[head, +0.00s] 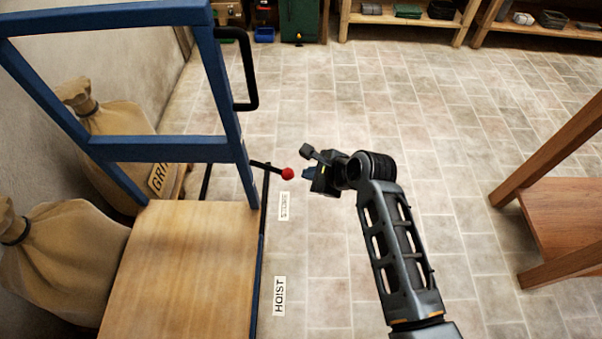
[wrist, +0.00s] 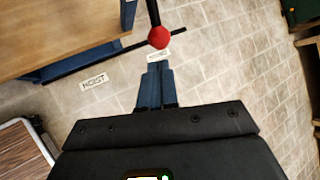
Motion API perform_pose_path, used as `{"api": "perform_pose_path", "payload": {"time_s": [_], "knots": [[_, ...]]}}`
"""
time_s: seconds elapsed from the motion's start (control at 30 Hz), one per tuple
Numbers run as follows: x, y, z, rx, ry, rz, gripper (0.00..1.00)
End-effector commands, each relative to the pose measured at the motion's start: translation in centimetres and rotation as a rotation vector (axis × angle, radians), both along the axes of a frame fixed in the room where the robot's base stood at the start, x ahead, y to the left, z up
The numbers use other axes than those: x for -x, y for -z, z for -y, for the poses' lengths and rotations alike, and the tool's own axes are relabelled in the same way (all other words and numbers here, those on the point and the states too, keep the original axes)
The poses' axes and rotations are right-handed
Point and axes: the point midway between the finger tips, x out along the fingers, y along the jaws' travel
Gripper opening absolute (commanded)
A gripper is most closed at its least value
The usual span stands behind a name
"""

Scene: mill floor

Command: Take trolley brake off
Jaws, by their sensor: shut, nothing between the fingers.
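The trolley has a blue frame (head: 155,149) and a wooden deck (head: 180,265) at the left in the head view. A black brake lever (head: 265,167) with a red ball knob (head: 288,174) sticks out from its right side. The knob also shows at the top middle of the wrist view (wrist: 159,37). My gripper (head: 306,174) is just right of the knob, pointing at it. Its blue fingers (wrist: 157,66) are together and empty, and they appear apart from the knob.
Floor labels read HOIST (head: 279,296) and another word, hard to read (head: 285,206). Tied sacks (head: 65,260) stand left of the trolley. A wooden table or stand (head: 565,220) is at the right, and shelves (head: 405,18) line the back. The tiled floor between is clear.

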Motion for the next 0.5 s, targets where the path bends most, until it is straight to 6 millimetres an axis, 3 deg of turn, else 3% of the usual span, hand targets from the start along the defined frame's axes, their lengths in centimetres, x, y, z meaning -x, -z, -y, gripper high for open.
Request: {"api": "perform_pose_path", "payload": {"time_s": [0.23, 0.5], "knots": [[2.3, -3.6, 2.7, 0.001, 0.001, 0.003, 0.00], [3.5, -5.2, 3.9, -0.001, 0.000, 0.001, 0.00]]}}
